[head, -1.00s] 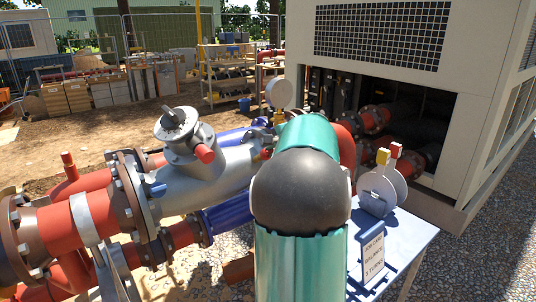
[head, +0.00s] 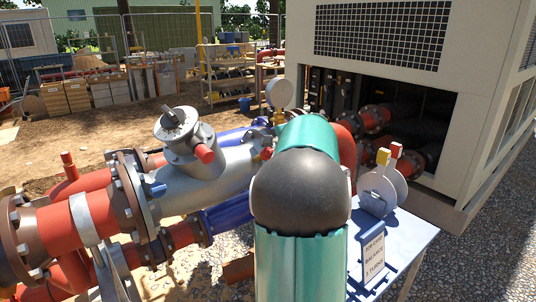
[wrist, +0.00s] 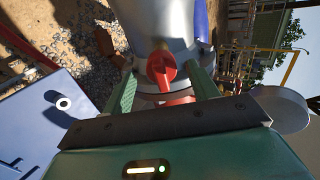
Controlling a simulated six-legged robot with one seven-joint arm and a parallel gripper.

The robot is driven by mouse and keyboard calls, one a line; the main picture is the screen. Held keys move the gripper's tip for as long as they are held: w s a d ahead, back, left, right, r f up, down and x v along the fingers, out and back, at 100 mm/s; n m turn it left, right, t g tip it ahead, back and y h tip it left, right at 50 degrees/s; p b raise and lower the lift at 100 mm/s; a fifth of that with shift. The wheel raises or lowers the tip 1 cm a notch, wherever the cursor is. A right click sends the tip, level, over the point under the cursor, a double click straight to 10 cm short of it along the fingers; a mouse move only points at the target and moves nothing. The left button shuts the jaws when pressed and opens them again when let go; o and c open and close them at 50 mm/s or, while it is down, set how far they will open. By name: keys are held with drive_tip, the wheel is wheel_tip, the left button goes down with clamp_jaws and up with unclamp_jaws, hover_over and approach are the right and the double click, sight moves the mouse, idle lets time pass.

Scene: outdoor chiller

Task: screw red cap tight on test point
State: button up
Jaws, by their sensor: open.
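In the wrist view a red cap (wrist: 162,68) with a notched face sits against the silver valve body (wrist: 166,28). My gripper (wrist: 163,77) is open, with one green finger on each side of the cap; I cannot tell whether either finger touches it. Another red part (wrist: 178,101) shows below the cap, between the fingers. In the head view a small red piece (head: 267,153) shows on the grey valve (head: 205,172) just left of my arm, which hides my gripper. I cannot see how tightly the cap is seated.
A round gauge (head: 280,93) stands behind my arm. A blue cap (head: 158,190) and a red-ended stub (head: 205,153) are on the valve. At right, a pale table (head: 408,236) holds tagged discs (head: 378,190) and a sign (head: 373,258). The chiller housing (head: 470,60) stands behind.

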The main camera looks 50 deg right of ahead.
drive_tip(key=v, duration=1.2)
drive_tip(key=shift+d+r, duration=0.1)
drive_tip(key=shift+r, duration=0.1)
drive_tip(key=v, duration=1.3)
drive_tip(key=shift+s+r, duration=0.2)
drive_tip(key=shift+s, duration=0.15)
